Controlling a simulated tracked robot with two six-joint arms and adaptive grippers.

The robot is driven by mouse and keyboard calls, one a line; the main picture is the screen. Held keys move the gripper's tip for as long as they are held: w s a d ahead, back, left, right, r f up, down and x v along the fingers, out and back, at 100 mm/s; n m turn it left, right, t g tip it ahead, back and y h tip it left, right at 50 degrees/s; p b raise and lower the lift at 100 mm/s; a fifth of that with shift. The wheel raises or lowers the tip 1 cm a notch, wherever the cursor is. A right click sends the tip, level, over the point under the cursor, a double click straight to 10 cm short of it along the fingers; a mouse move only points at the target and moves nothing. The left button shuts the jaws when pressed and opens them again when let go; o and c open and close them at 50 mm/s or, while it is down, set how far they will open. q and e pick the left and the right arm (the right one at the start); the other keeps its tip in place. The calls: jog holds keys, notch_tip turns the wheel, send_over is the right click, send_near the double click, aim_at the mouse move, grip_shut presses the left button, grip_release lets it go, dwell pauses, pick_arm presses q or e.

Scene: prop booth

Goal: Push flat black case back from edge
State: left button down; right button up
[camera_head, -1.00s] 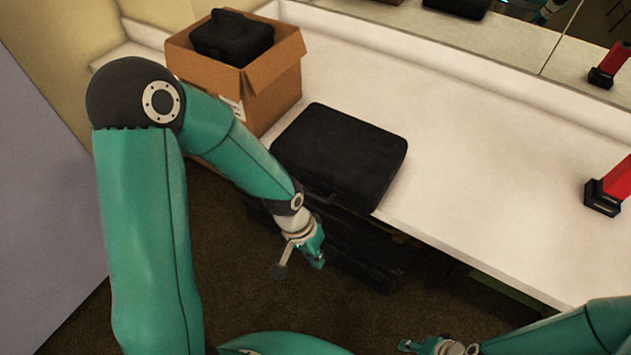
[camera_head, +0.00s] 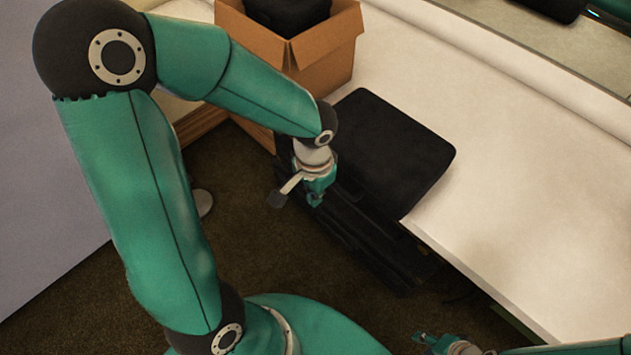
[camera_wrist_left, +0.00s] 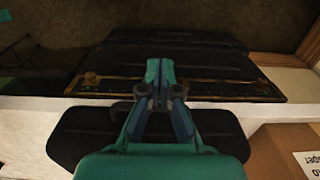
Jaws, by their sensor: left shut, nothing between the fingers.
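The flat black case (camera_head: 395,150) lies on the white counter, its front side along the counter's front edge. It also shows in the left wrist view (camera_wrist_left: 85,135), partly hidden behind my gripper. My left gripper (camera_head: 316,199) is shut and empty, pointing down just in front of the left part of the case's front side. In the left wrist view its closed fingertips (camera_wrist_left: 159,66) are over the dark area beyond the counter edge. I cannot tell whether it touches the case. My right gripper (camera_head: 426,338) is low at the bottom of the head view, apart from the case; its jaw state is unclear.
An open cardboard box (camera_head: 325,50) with a black item (camera_head: 288,12) in it stands left of the case. A dark, long case (camera_head: 375,245) is below the counter edge. The white counter (camera_head: 520,190) is clear right of and behind the flat case.

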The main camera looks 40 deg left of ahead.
pick_arm(q)
jog(key=w, duration=0.1)
jog(key=w+f+p, duration=0.1)
jog(key=w, duration=0.2)
jog(key=shift+d+f, duration=0.15)
jog(key=shift+f, duration=0.15)
